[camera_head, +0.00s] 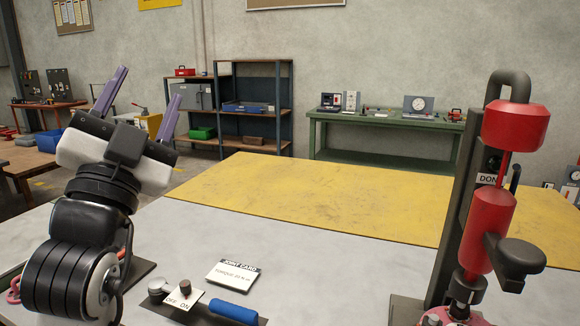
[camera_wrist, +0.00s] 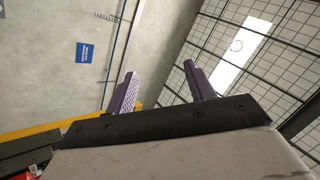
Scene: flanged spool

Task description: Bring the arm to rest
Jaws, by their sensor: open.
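My gripper (camera_head: 141,106) is raised at the left in the head view, with its two purple fingers pointing up and apart. It is open and empty. In the wrist view my gripper (camera_wrist: 160,92) shows both fingers spread, with only wall and ceiling grid beyond them. The gripper is above the grey bench top and touches nothing that I can see.
A red and black tool on a dark upright post (camera_head: 465,190) stands at the right. A card (camera_head: 233,275), a small off/on switch plate (camera_head: 185,297) and a blue handle (camera_head: 233,312) lie at the front. The yellow mat (camera_head: 310,195) is clear.

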